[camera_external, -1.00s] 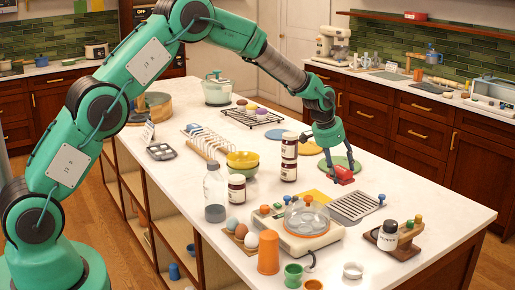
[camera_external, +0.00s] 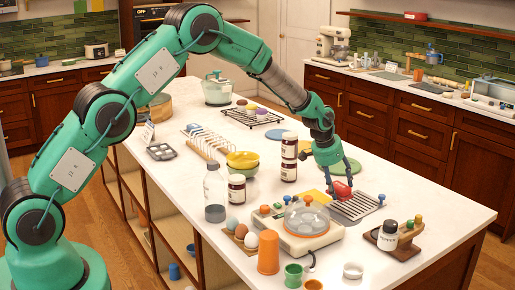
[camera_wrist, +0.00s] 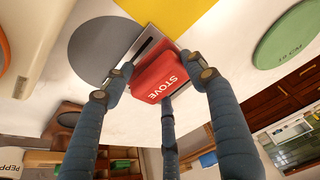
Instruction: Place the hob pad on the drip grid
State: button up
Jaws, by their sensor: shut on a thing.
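My gripper (camera_external: 340,183) is shut on the red hob pad (camera_external: 343,191), a block with "STOVE" on it in the wrist view (camera_wrist: 163,80). The fingers (camera_wrist: 160,83) sit around its sides. The drip grid (camera_external: 360,206) is a grey slatted plate on the white counter. In the external view the pad is over or just in front of its back left part. In the wrist view the pad covers much of the grid, whose edge (camera_wrist: 133,58) shows beside it. I cannot tell whether the pad touches the grid.
A yellow sheet (camera_external: 316,196) lies left of the grid. A green disc (camera_external: 351,165) lies behind.

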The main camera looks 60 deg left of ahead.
jog(key=shift+f, duration=0.1)
jog(key=shift+f, duration=1.8)
jog(key=shift+f, duration=0.1)
jog(key=o, duration=1.2)
jog(key=shift+v, duration=6.1)
